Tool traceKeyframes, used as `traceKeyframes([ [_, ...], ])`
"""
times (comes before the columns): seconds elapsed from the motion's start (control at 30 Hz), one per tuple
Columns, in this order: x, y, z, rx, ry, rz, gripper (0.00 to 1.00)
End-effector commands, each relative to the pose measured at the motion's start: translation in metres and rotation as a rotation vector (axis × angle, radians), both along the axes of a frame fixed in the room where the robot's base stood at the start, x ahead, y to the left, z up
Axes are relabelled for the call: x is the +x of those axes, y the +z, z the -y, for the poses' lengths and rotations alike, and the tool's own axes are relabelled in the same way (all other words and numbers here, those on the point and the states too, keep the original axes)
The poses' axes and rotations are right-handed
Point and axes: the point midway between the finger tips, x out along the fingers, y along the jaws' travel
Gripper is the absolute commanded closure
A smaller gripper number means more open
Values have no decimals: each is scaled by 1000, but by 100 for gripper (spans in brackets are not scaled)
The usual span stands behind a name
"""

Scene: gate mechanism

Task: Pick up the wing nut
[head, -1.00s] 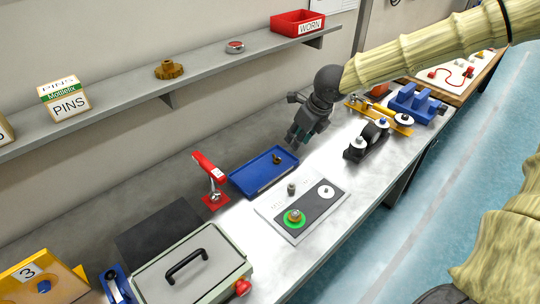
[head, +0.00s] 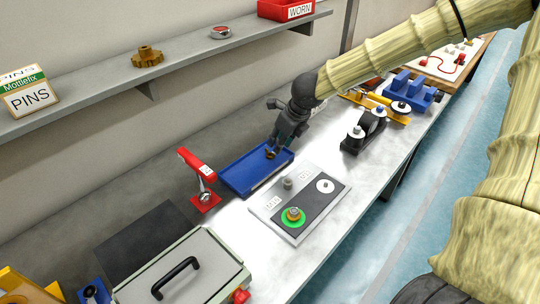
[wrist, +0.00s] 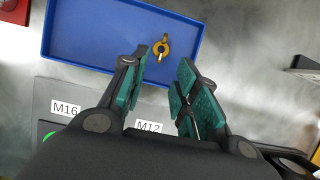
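The wing nut (wrist: 161,47) is small and brass-coloured, with a hole in its middle and two thin wings. It lies in the blue tray (wrist: 90,50), and in the head view it shows as a small brown piece (head: 270,154) near the tray's right end. My gripper (wrist: 163,72) is open and empty, its teal-padded fingers apart. In the wrist view the wing nut shows just beyond the gap between the fingertips. In the head view my gripper (head: 279,143) is over the tray's right end, close to the nut; I cannot tell the exact height.
A grey plate (head: 262,207) with M16 and M12 labels, a green ring and posts is in front of the tray. A red clamp-like stand (head: 204,197) is left of it. A black fixture (head: 352,145) is to the right. A shelf (head: 110,88) runs behind.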

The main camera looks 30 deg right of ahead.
Motion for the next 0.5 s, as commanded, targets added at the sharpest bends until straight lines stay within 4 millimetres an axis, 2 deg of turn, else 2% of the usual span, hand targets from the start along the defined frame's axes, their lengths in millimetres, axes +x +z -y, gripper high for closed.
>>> traceKeyframes([
  [0.1,4,-10,-1,0,0,0,70],
  [0.5,10,-27,-3,-1,1,-2,70],
])
